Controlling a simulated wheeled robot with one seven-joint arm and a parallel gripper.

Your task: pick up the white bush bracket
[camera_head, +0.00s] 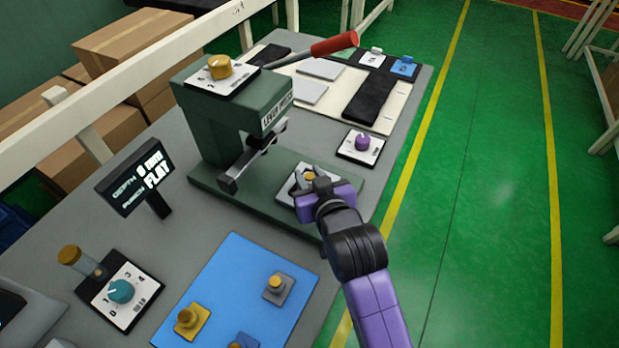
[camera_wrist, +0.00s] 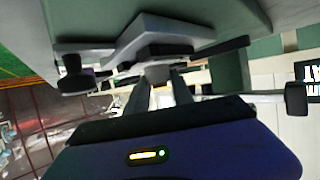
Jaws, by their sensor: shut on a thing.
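The white bush bracket (camera_head: 309,176) is at the front of the green press base, with a gold bush at its middle. It is partly hidden by my gripper (camera_head: 311,185), which is shut on it. In the wrist view a pale plate-like bracket (camera_wrist: 155,35) shows between and beyond the dark finger parts. It is close to a green surface there. I cannot tell whether it rests on the press or is slightly lifted.
The green press (camera_head: 225,115) with a red-handled lever (camera_head: 335,44) stands behind my gripper. A purple-knob dial (camera_head: 361,145) sits to the right.

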